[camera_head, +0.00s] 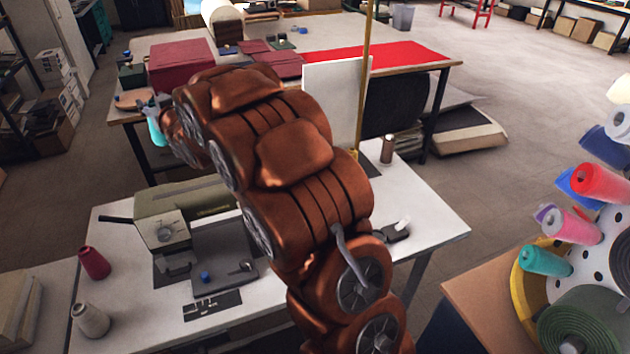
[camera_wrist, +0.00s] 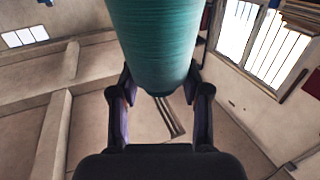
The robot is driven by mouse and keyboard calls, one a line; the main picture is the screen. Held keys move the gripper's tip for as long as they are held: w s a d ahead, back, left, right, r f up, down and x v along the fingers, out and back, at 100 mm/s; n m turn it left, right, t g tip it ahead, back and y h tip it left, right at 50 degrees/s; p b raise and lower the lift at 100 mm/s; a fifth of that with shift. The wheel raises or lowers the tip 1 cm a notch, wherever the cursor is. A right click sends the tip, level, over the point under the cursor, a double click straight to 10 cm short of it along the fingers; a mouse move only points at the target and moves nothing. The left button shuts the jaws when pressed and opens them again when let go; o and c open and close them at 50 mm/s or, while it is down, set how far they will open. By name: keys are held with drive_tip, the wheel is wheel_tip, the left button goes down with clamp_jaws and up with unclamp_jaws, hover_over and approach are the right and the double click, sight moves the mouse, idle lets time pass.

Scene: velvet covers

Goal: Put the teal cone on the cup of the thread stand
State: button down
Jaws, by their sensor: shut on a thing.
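A teal cone (camera_wrist: 155,45) of thread is held between the two dark fingers of my gripper (camera_wrist: 159,82) in the wrist view. In the head view the teal cone (camera_head: 156,131) shows at the far left end of my arm, below my gripper (camera_head: 150,108), which is small and partly hidden by the arm. The thread stand (camera_head: 366,70) looks to be the thin brass pole rising from the white table, right of my arm. Part of the base is hidden by my arm.
A sewing machine (camera_head: 185,215) sits on the white table (camera_head: 435,215). A red cone (camera_head: 94,262) and a grey cone (camera_head: 90,320) stand at left. Behind is a cloth-covered table with a red box (camera_head: 181,66). A rack of coloured cones (camera_head: 572,225) stands at right.

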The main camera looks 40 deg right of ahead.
drive_tip(key=w+d+f+n+y+b, duration=0.1)
drive_tip(key=d+y+b, duration=0.15)
drive_tip(key=d, duration=0.55)
drive_tip(key=w+d+f+n+g+y+b, duration=0.1)
drive_tip(key=w+d+b, duration=0.15)
drive_tip(key=d, duration=0.55)
drive_tip(key=w+d+f+n+y+b, duration=0.1)
drive_tip(key=d+n+y+b, duration=0.15)
drive_tip(key=d, duration=0.65)
drive_tip(key=s+d+f+b, duration=0.4)
drive_tip(key=s+d+f, duration=0.3)
drive_tip(key=d+f, duration=0.45)
drive_tip(key=s+d+f+b, duration=0.3)
drive_tip(key=s+d+f, duration=0.4)
drive_tip(key=d+f, duration=0.4)
wheel_tip(320, 180, down, 10)
drive_tip(key=s+d+p, duration=0.1)
drive_tip(key=d, duration=0.1)
drive_tip(key=shift+r, duration=0.25)
drive_tip(key=shift+m, duration=0.25)
